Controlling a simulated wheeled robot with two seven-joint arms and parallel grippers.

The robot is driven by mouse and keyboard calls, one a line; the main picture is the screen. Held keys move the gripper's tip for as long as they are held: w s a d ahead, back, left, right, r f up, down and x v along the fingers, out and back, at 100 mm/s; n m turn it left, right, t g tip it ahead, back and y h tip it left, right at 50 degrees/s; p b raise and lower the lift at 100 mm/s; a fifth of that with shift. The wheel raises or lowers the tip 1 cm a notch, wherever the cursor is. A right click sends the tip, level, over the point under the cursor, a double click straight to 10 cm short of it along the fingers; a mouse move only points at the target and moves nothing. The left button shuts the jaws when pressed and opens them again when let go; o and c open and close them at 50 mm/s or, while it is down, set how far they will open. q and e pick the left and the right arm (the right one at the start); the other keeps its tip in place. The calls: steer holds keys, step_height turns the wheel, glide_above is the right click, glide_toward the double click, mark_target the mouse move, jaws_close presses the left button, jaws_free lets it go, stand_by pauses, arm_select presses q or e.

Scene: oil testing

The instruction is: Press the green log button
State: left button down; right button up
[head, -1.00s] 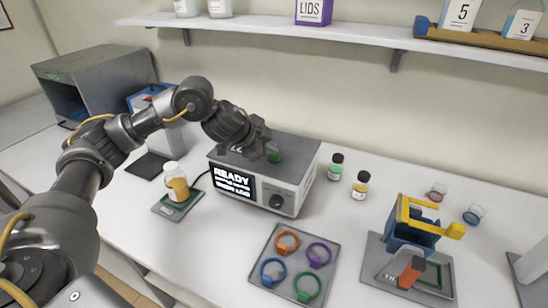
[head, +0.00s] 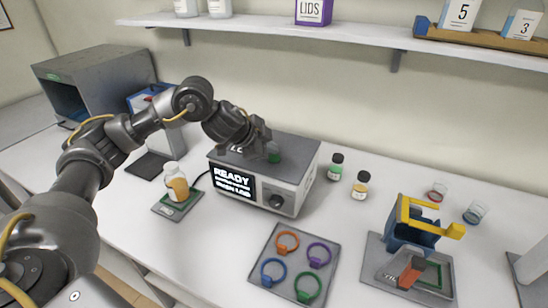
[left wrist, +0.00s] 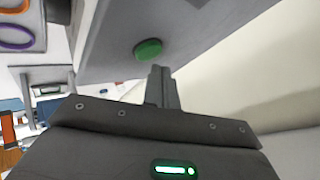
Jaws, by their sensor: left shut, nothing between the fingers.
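The green log button (head: 274,156) sits on the top of a grey box-shaped tester (head: 299,150), near its middle. It shows whole as a green disc in the left wrist view (left wrist: 148,49). My left gripper (head: 268,147) is over the tester top, right by the button and partly in front of it in the head view. Its fingers are shut and empty. In the left wrist view the fingertips (left wrist: 160,70) are just beside the button, with a small gap showing. The tester's front screen (head: 232,183) reads READY. My right gripper is not in view.
A bottle of amber oil (head: 176,182) stands on a small green pad left of the tester. Two small capped vials (head: 336,167) stand to its right. A tray (head: 262,290) of coloured rings lies in front. A blue and yellow stand (head: 418,228) is at the right.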

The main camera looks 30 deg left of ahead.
mark_target(271, 159)
arm_select(q)
steer(key=shift+f, duration=0.15)
steer(key=shift+f, duration=0.25)
steer(key=shift+f, duration=0.5)
stand_by(0.5)
steer(key=shift+r, duration=0.1)
steer(key=shift+r+p, duration=0.85)
steer(key=shift+p, duration=0.05)
step_height(271, 159, up, 5)
steer(key=p, duration=0.5)
steer(key=shift+p, duration=0.35)
